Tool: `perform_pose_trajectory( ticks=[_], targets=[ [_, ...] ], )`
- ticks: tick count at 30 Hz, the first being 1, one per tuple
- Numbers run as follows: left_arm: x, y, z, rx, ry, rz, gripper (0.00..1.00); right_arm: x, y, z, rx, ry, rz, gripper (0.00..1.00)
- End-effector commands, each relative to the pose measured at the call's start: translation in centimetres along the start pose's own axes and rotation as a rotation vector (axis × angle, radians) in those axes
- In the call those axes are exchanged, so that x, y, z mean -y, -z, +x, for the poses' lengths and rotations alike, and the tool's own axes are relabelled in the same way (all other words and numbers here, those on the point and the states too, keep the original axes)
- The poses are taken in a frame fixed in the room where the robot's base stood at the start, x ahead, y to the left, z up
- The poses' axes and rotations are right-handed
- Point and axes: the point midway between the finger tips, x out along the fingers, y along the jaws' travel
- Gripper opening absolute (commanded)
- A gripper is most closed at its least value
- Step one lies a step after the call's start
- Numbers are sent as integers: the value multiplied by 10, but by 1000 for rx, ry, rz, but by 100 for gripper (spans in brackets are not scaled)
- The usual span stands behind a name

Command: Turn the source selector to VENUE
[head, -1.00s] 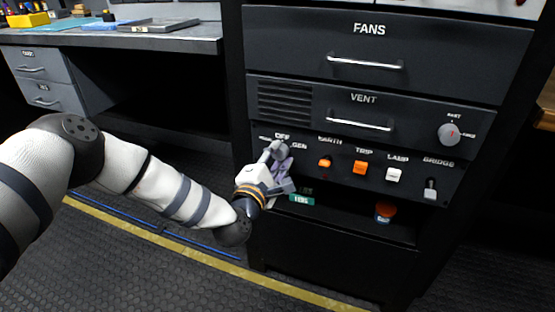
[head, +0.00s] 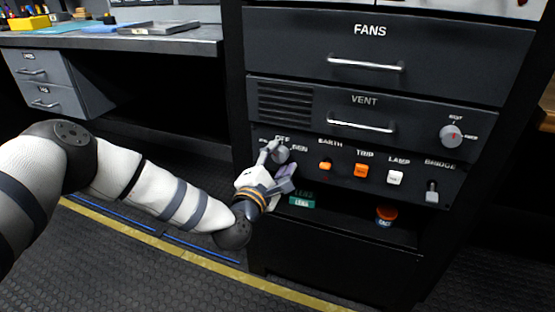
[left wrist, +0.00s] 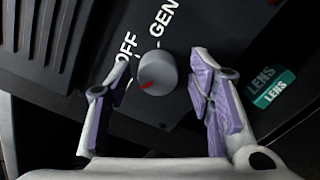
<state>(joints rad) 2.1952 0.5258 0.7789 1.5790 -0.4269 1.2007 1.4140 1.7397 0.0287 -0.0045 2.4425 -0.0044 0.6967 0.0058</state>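The source selector is a round grey knob (head: 281,154) on the dark panel below the VENT drawer. The OFF and GEN labels are beside it; a third label at its left is mostly hidden by my finger. In the left wrist view the knob (left wrist: 165,72) has a red mark at its lower left edge, not pointing at OFF or GEN. My left gripper (head: 277,161) is at the knob; in the left wrist view its open purple-padded fingers (left wrist: 158,80) stand on either side of it, with gaps visible. My right gripper is not in view.
Right of the knob are the orange EARTH (head: 325,166) and TRIP (head: 361,170) switches, white LAMP switch (head: 395,178) and BRIDGE toggle (head: 432,191).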

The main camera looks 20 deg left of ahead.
Motion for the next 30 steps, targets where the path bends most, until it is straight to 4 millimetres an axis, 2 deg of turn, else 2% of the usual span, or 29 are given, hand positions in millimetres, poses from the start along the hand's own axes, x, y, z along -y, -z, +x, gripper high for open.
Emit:
perform_pose_trajectory(
  ticks=[7,10,21,25,30],
  targets=[
    [-1,0,0,-1,-3,1,52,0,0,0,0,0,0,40],
    [-1,1,-8,-1,-1,1,52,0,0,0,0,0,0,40],
    [0,0,-99,-2,1,-2,52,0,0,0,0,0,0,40],
    [0,1,-116,-2,0,1,52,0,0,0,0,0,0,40],
    [0,0,-121,-1,-2,1,52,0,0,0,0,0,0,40]
  ],
)
